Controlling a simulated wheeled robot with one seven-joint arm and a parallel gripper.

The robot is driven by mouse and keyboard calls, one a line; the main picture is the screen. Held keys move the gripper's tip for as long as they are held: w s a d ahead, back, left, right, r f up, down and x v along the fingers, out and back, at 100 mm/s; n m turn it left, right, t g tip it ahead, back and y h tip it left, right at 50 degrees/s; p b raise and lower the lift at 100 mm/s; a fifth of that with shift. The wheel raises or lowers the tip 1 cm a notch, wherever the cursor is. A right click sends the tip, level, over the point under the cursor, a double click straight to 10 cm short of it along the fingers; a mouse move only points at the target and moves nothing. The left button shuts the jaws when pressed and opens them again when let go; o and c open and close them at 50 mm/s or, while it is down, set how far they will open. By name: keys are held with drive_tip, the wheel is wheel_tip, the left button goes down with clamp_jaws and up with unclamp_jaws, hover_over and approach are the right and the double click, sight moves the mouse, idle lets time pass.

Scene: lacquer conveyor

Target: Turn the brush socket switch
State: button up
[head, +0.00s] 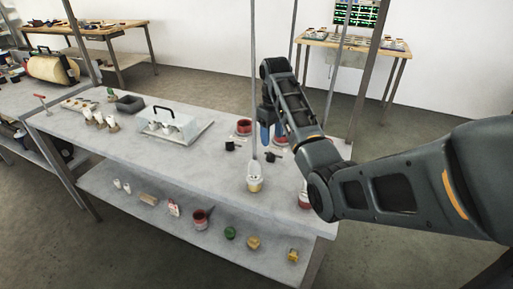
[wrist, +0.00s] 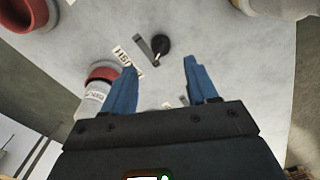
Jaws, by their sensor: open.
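A small black rounded knob (wrist: 161,47) stands on the grey tabletop in the wrist view, with a dark strip beside it. A white label (wrist: 128,62) beside it shows dark letters, only partly readable, ending like "USH". The knob looks like the brush socket switch. My gripper (wrist: 162,66) is open, its blue fingers apart and empty, with the knob just beyond the gap between the fingertips. In the head view my gripper (head: 273,138) hangs over the right part of the bench; I cannot tell there which small dark part is the switch.
A white container with a red rim (wrist: 95,100) stands close to the left finger. A red pot (wrist: 28,14) is at the upper left. Thin upright posts rise near my arm.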

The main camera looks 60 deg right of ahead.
sight(271, 153)
drive_tip(key=shift+f, duration=0.25)
wheel_tip(271, 153, down, 7)
drive_tip(key=shift+f+p, duration=0.15)
drive_tip(key=shift+p, duration=0.3)
drive_tip(key=shift+c, duration=0.3)
drive_tip(key=c, duration=1)
